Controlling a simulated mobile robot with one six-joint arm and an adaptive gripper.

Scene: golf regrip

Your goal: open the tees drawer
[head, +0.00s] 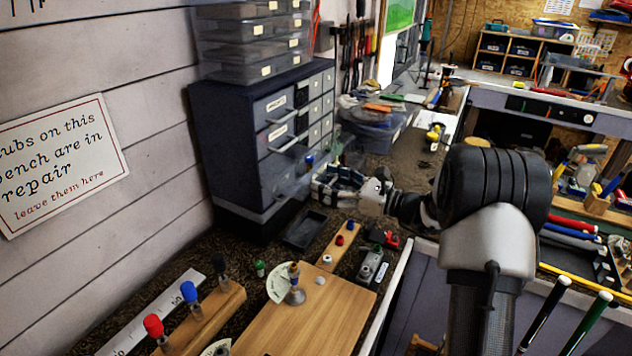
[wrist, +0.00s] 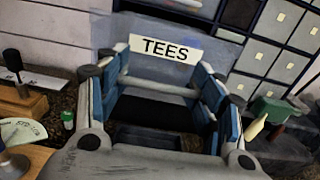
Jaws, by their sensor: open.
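The tees drawer front (wrist: 190,18) is grey and fills the top middle of the wrist view. Its white label (wrist: 166,49) reads TEES. A pale bar handle (wrist: 160,87) runs across below the label. My gripper (wrist: 162,70) is open, with one blue-padded finger near each end of the bar; I cannot tell whether they touch it. In the head view my gripper (head: 336,184) is at the lower part of the dark blue drawer cabinet (head: 229,150), where it hides part of the lower drawers.
A small black tray (head: 305,229) lies on the bench below the cabinet. A wooden board (head: 300,320) with a metal post is in front. Red and blue capped pegs (head: 190,293) stand at the left. Clear plastic drawers (head: 250,40) sit on top of the cabinet.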

